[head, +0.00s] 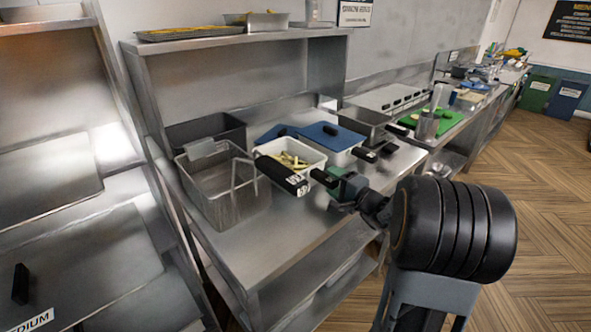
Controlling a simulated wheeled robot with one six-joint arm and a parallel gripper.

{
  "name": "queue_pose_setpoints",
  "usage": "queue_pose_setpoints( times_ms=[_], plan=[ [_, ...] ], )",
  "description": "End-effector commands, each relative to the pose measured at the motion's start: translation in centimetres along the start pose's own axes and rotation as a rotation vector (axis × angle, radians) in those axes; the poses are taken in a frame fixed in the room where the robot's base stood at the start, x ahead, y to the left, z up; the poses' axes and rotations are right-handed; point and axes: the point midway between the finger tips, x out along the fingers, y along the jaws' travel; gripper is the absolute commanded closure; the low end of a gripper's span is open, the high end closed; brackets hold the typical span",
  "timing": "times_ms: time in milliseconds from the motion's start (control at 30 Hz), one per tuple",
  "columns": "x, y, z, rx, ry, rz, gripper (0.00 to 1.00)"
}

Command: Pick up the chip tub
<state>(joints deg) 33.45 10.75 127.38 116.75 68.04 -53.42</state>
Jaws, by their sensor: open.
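The chip tub (313,163) is a white open container with pale yellow chips in it, standing on the steel counter. My gripper (287,168) is at the near side of the tub with its black jaws apart. One jaw, with white lettering on it, covers part of the tub's near wall. The other is by the tub's near right corner. I cannot tell whether either jaw touches the tub. The tub's near lower part is hidden.
A wire fry basket (222,190) stands close to the left of the tub. A blue-lidded container (330,133) is just behind and right. A steel shelf (235,45) with trays overhangs the back. The counter's front left (260,245) is clear.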

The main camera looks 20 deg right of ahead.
Motion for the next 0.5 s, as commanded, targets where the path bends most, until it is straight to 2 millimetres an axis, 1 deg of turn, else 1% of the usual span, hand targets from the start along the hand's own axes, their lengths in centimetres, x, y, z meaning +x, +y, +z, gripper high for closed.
queue_pose_setpoints(
  times_ms=[33, 133, 400, 500],
  plan=[
    [0.56, 0.00, 0.07, 0.001, -0.003, 0.001, 0.45],
    [1.21, -0.03, 0.05, 0.000, -0.002, -0.001, 0.45],
    [1.41, 0.04, 0.03, 0.000, 0.000, 0.000, 0.45],
    [1.40, 0.04, 0.03, 0.000, 0.000, 0.000, 0.53]
  ],
)
